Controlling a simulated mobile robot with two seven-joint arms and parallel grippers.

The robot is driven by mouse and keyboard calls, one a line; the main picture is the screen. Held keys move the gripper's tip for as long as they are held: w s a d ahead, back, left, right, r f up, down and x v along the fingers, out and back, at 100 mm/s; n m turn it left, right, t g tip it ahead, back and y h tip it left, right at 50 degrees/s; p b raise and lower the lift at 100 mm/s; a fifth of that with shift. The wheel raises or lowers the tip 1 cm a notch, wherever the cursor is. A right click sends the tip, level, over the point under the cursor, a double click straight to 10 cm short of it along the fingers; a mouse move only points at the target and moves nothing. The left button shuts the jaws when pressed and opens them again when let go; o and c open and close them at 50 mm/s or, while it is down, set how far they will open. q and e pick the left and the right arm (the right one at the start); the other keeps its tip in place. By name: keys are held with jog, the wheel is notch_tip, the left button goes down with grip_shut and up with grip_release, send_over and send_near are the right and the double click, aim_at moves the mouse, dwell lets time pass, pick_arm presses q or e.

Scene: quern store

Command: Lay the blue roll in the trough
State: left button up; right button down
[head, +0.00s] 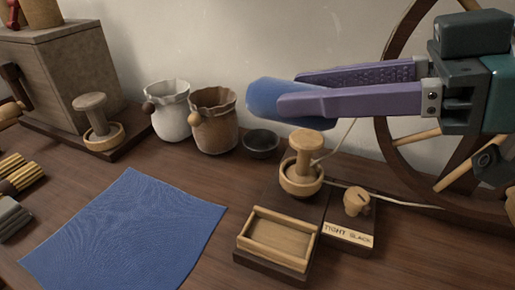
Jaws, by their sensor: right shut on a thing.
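The blue roll (268,100) is between the purple fingers of my right gripper (300,91), which is shut on it. The roll is held in the air, above the small dark bowl and the wooden spool; part of it is hidden behind the near finger. The trough (277,262), a shallow wooden tray with low walls, sits on a dark block at the front, below and apart from the roll. It looks empty. My left gripper does not show.
A wooden spool (304,150) stands in a round cup behind the trough. A knob (357,203) labelled tight and slack is beside it. A large wheel (392,120) stands at right. Two pots (213,130) and a dark bowl (261,142) line the wall. A blue cloth (125,230) lies flat at left.

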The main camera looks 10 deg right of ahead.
jog(key=b, duration=0.5)
send_over(293, 244)
notch_tip(293, 244, down, 15)
jog(key=shift+f, duration=0.15)
notch_tip(293, 244, down, 4)
jog(key=shift+f+b, duration=0.15)
jog(key=shift+b, duration=0.8)
jog(key=shift+f+b, duration=0.2)
jog(key=shift+b, duration=0.1)
jog(key=c, duration=0.7)
grip_release()
jog(key=shift+r, duration=0.1)
jog(key=shift+c, duration=0.2)
jog(key=o, duration=0.3)
jog(key=shift+w, duration=0.1)
jog(key=shift+r, duration=0.1)
